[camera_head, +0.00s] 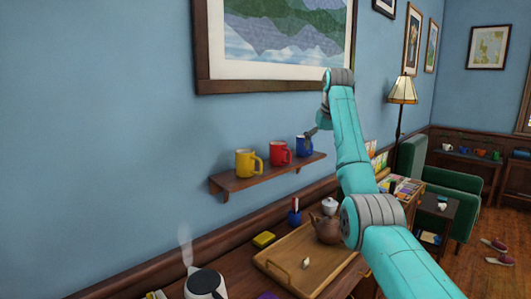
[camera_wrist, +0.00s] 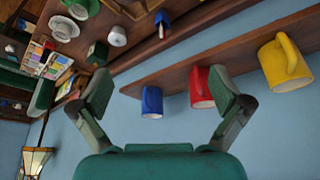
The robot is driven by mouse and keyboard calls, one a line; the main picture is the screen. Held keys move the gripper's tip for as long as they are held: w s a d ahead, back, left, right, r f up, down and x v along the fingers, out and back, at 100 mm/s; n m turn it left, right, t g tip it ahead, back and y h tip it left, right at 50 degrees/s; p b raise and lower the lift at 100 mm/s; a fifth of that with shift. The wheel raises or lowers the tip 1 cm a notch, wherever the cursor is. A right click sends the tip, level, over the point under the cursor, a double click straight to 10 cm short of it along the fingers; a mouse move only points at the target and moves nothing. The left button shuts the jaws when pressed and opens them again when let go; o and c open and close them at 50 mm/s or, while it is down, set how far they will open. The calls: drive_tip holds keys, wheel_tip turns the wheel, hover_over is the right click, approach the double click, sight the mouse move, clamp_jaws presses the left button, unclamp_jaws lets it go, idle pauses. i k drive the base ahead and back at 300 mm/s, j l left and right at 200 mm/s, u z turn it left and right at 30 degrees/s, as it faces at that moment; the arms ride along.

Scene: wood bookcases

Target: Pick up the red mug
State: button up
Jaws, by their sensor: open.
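The red mug (camera_head: 279,153) stands on a small wooden wall shelf (camera_head: 258,177), between a yellow mug (camera_head: 245,163) and a blue mug (camera_head: 304,147). My gripper (camera_head: 311,132) is at the right end of the row, by the blue mug. The wrist view is upside down. There my gripper (camera_wrist: 163,90) is open and empty, its fingers spread wide. The blue mug (camera_wrist: 152,102) shows between the fingers. The red mug (camera_wrist: 201,90) is partly hidden behind the right finger. The yellow mug (camera_wrist: 283,65) is farther right. I cannot tell any contact.
A framed picture (camera_head: 270,84) hangs above the shelf. Below are a wooden tray (camera_head: 290,252), a brown teapot (camera_head: 325,228), a blue pen cup (camera_head: 294,217), a yellow sponge-like block (camera_head: 263,239) and a steaming kettle (camera_head: 204,284). A green armchair (camera_head: 455,195) stands at the right.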

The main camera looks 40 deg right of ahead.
sight(278, 150)
drive_tip(key=i, duration=0.85)
drive_tip(key=j+u, duration=0.05)
drive_tip(key=j, duration=0.05)
